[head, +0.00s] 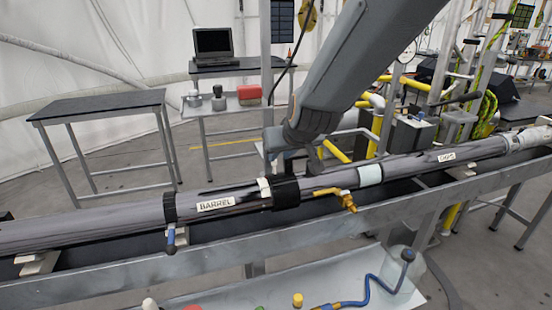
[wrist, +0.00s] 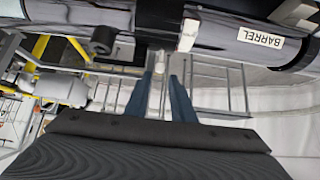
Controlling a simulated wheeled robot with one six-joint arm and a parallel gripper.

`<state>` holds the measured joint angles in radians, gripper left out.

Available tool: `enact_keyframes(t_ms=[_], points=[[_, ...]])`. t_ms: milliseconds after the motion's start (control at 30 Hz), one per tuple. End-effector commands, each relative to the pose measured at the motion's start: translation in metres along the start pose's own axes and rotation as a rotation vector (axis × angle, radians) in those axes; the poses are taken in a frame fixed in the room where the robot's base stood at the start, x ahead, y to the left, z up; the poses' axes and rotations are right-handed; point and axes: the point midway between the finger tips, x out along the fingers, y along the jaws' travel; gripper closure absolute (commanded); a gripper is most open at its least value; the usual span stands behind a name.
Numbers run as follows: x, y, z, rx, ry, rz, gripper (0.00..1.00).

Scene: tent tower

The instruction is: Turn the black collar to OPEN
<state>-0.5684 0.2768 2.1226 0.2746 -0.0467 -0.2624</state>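The black collar (head: 286,192) sits around the long grey tube (head: 110,225), just right of the BARREL label (head: 215,204). A white mark (head: 264,188) lies at its left edge. In the wrist view the collar (wrist: 160,20) is at the top, with the white piece (wrist: 187,35) beside it and a dark round knob (wrist: 103,40) sticking out nearby. My gripper (wrist: 167,82) points at the tube, its two blue fingers apart with nothing between them. In the head view my arm comes down behind the tube; the fingertips are mostly hidden. I cannot read the collar's setting.
A black clamp with a blue handle (head: 171,242) and a brass valve (head: 347,200) are on the tube. The tube lies over a grey metal trough (head: 420,212). Yellow pipes (head: 377,125) stand behind. A tray with coloured items and a blue hose (head: 370,300) is in front.

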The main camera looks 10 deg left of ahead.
Motion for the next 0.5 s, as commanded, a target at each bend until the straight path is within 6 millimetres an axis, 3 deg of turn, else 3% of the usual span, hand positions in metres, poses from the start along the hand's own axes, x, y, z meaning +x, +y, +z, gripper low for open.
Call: enact_keyframes(t_ms=[200, 500], points=[[0.037, 0.0, 0.002, 0.0, -0.002, 0.0, 0.78], [0.057, 0.0, 0.001, 0.001, -0.001, 0.0, 0.78]])
